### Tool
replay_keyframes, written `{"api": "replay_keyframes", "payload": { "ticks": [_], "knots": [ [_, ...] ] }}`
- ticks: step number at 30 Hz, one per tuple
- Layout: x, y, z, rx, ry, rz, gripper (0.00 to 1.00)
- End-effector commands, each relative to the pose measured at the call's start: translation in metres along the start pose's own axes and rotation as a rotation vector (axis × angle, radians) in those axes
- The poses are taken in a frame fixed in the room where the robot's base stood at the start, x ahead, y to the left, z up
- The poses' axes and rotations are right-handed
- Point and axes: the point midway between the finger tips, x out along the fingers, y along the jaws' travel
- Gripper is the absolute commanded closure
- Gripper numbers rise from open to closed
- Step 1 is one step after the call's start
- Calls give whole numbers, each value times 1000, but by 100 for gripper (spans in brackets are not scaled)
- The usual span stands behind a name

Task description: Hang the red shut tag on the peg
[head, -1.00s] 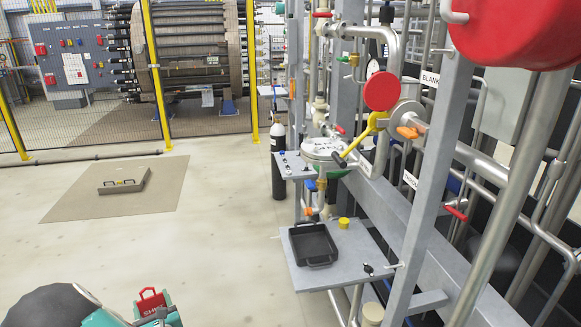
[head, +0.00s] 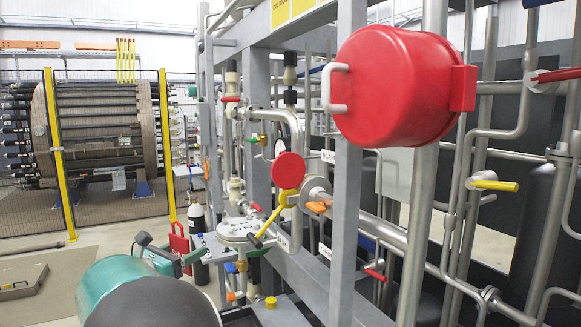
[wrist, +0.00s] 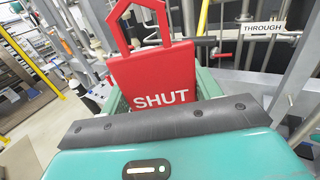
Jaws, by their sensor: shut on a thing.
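The red shut tag (wrist: 150,70) fills the upper middle of the wrist view, with white SHUT lettering and an open angular loop at its top. My gripper (wrist: 157,90) is shut on its lower part. In the head view the tag (head: 179,243) shows at the lower left, small and side-on, with my gripper (head: 188,262) at it. The tag is held up in the air, its loop upward, and appears clear of the pipework. I cannot tell which fitting is the peg.
A large red drum-shaped housing (head: 390,87) hangs on the grey frame at right. A round red disc (head: 289,170) and yellow lever (head: 270,222) stand among pipes near the middle. A THROUGH label (wrist: 264,28) is in the wrist view. Open floor (head: 100,245) lies left.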

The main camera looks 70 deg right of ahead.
Motion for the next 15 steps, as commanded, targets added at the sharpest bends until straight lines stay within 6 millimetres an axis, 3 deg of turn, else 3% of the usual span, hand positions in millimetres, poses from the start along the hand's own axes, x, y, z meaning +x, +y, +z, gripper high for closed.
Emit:
{"api": "replay_keyframes", "payload": {
  "ticks": [3, 7, 15],
  "knots": [
    [29, -45, 45, 8, -2, -138, 59],
    [49, -95, 89, 8, -2, -265, 59],
    [59, -207, 180, 9, -4, -472, 59]
  ]
}}
